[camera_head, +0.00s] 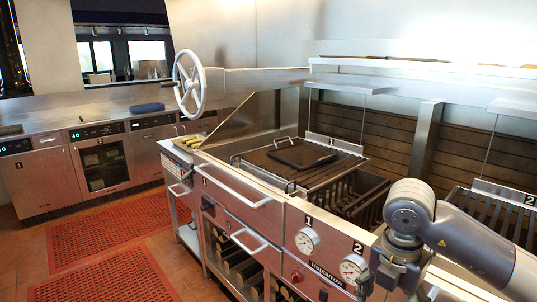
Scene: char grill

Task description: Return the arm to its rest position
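My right arm comes in from the lower right, in front of the grill. Its wrist is bent downward at the grill's front edge. What shows of my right gripper (388,277) hangs below the wrist at the bottom of the picture, next to the second dial. Its fingers are not clear, so I cannot tell whether it is open or shut. My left arm and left gripper are not in view.
The steel char grill (235,184) has a grate marked 1 with a dark flat plate (302,154) on it. Grate 2 (500,217) lies behind my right arm. A handwheel (189,84) stands at the back left. Red floor mats (110,233) cover the open floor at left.

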